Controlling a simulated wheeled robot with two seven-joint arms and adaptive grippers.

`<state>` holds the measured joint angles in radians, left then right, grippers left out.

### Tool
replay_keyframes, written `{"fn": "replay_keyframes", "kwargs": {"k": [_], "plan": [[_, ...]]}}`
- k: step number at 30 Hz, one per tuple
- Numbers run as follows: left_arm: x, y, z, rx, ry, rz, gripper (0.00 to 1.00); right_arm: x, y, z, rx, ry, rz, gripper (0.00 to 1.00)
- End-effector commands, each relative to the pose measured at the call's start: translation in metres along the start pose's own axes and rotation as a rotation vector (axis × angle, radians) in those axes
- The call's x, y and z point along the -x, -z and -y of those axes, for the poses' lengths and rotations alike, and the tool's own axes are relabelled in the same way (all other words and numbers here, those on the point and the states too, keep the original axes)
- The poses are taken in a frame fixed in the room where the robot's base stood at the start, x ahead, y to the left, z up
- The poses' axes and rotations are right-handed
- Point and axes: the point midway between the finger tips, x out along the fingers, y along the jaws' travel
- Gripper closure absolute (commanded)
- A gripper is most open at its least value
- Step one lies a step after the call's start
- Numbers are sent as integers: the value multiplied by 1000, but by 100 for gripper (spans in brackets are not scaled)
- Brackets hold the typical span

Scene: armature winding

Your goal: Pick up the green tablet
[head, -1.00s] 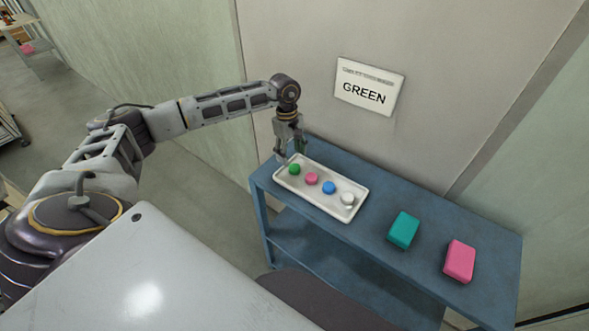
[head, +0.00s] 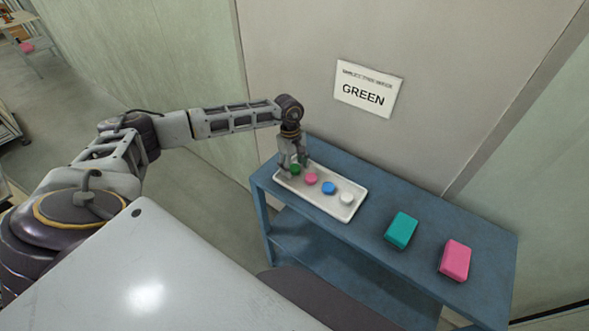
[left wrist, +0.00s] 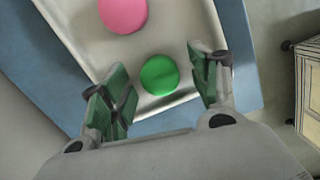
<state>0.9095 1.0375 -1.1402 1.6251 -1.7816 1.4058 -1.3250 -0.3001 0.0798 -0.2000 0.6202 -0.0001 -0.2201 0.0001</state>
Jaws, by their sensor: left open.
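The green tablet (head: 295,169) is a small round disc at the left end of the white tray (head: 322,204). In the left wrist view the green tablet (left wrist: 159,75) lies between my left gripper's two green-padded fingers, with a gap on each side. My left gripper (head: 293,166) is open, pointing down over the tray's left end, close to the tablet. In the left wrist view my left gripper (left wrist: 160,90) holds nothing. My right gripper is not in view.
A pink tablet (head: 312,179), a blue tablet (head: 328,188) and a white tablet (head: 346,198) lie in the same tray. The tray is on a blue table (head: 372,222). A teal block (head: 401,230) and a pink block (head: 455,260) stand to the right. A wall sign (head: 367,89) reads GREEN.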

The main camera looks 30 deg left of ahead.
Motion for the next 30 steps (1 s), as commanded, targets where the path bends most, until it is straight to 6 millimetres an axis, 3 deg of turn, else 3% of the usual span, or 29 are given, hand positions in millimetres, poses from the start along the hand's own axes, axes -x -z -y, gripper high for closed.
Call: {"fn": "replay_keyframes", "kwargs": {"k": [8,20,30], "plan": [[0,0,0,0,0,0,38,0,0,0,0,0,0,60],[0,0,0,0,0,0,87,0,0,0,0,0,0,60],[4,0,-1,0,-2,0,87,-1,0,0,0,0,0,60]]}}
